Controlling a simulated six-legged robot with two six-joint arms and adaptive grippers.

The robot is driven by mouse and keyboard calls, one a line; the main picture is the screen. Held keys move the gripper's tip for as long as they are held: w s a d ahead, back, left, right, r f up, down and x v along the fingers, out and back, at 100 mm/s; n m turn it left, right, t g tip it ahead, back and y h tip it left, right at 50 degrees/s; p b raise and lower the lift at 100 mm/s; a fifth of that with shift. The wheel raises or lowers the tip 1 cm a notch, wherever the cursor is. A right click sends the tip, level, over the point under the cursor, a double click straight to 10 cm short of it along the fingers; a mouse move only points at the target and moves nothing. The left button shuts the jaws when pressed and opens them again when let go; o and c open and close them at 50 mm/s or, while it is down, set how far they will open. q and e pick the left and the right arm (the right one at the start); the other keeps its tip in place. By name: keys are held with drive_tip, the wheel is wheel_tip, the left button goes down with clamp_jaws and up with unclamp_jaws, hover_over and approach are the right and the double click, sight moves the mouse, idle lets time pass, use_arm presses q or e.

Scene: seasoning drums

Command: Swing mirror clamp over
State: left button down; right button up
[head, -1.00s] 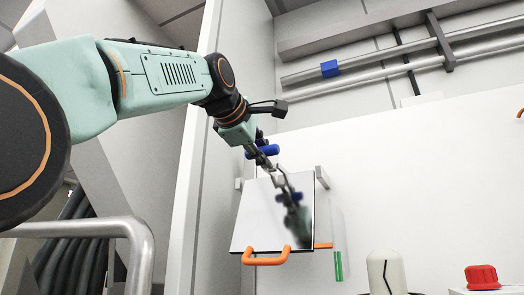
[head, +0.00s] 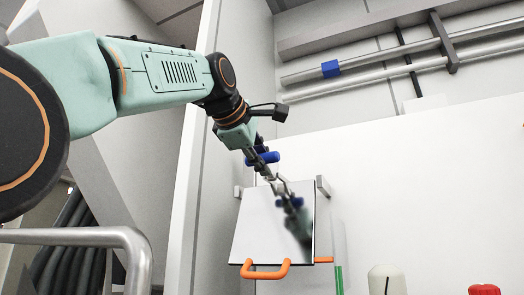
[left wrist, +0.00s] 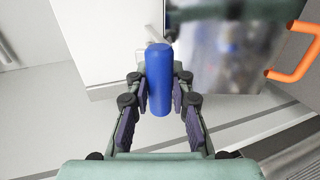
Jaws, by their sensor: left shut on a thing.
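A square mirror panel (head: 262,228) with an orange handle (head: 266,274) along its lower edge hangs at the wall, and it reflects my gripper. It also shows in the left wrist view (left wrist: 235,62), with an orange handle (left wrist: 298,55) at the right. My left gripper (head: 263,157) is at the mirror's top edge. It is shut on a blue cylindrical clamp handle (left wrist: 159,80), which stands between its fingers (left wrist: 160,104). In the head view the fingers and clamp overlap, so the exact contact is hidden. My right gripper is not in view.
Two metal rails (head: 375,68) with a blue block (head: 330,69) run along the wall at upper right. A cream rounded thing (head: 387,281) and a red knob (head: 484,290) are at the lower right. A grey tube rail (head: 75,236) is at lower left.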

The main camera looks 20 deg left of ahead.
use_arm(q)
wheel_tip(320, 180, up, 2)
drive_tip(key=shift+g+p, duration=0.4)
drive_tip(key=shift+p, duration=0.8)
drive_tip(key=shift+w+g+p, duration=0.1)
drive_tip(key=shift+g+p, duration=0.2)
drive_tip(key=shift+p, duration=0.1)
drive_tip(key=shift+f, duration=0.1)
drive_tip(key=c, duration=1.5)
unclamp_jaws()
drive_tip(key=o, duration=0.4)
drive_tip(key=shift+f, duration=0.15)
drive_tip(key=shift+c, duration=0.2)
drive_tip(key=shift+f, duration=0.2)
drive_tip(key=shift+w, duration=0.1)
